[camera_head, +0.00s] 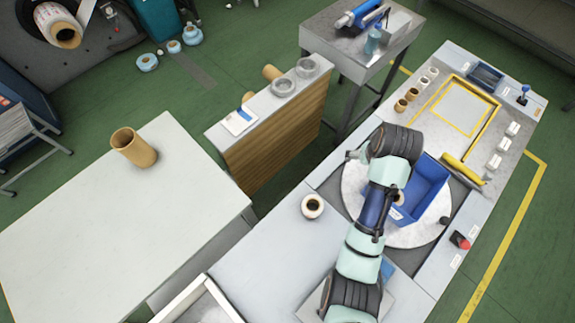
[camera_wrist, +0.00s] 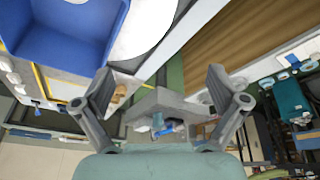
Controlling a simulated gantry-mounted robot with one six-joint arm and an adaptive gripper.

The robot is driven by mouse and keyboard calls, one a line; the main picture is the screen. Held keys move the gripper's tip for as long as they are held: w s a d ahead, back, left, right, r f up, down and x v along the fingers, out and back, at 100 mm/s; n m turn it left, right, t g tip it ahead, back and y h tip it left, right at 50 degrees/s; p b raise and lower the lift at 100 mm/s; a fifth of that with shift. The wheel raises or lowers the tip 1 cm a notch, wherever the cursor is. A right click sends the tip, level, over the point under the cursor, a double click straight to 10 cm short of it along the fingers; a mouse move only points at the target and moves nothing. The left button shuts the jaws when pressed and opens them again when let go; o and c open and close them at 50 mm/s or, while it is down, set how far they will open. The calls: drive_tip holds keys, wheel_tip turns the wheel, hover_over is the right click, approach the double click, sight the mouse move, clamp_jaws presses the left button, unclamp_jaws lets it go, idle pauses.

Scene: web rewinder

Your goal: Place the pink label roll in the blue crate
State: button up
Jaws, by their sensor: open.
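The blue crate (camera_head: 428,183) stands on a white round plate at the right, partly hidden by my arm in the head view. It also shows at the top left of the wrist view (camera_wrist: 58,30). A small pale roll with a brown core (camera_head: 312,206) lies on the grey table left of the crate. Another small pale roll (camera_head: 398,198) shows at the crate, partly behind my arm. No roll looks clearly pink. My gripper (camera_wrist: 160,76) is open, with nothing between its fingers. In the head view it is mostly hidden by my wrist, above the plate's far left edge.
The round plate (camera_head: 352,188) sits in a long bench with small cores, white blocks and a yellow frame. A brown slatted stand (camera_head: 272,137) is to the left. A tan core (camera_head: 134,147) stands on the left table (camera_head: 110,225), otherwise clear.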

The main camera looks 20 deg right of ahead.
drive_tip(key=w+a+r+n+t, duration=0.1)
drive_tip(key=a+r+n+t, duration=0.15)
drive_tip(key=a, duration=0.65)
drive_tip(key=w+a+r+n+t, duration=0.1)
drive_tip(key=w+a+r+t, duration=0.2)
drive_tip(key=a, duration=0.7)
drive_tip(key=s+a+r+n+t+y, duration=0.1)
drive_tip(key=s+a+r+t, duration=0.1)
drive_tip(key=a+r, duration=0.3)
drive_tip(key=s+a+r+n+t+y, duration=0.1)
drive_tip(key=s+a+r+t, duration=0.1)
drive_tip(key=s+a+r, duration=0.2)
drive_tip(key=shift+s+a+r, duration=0.3)
drive_tip(key=shift+a+r, duration=0.05)
drive_tip(key=shift+a, duration=0.9)
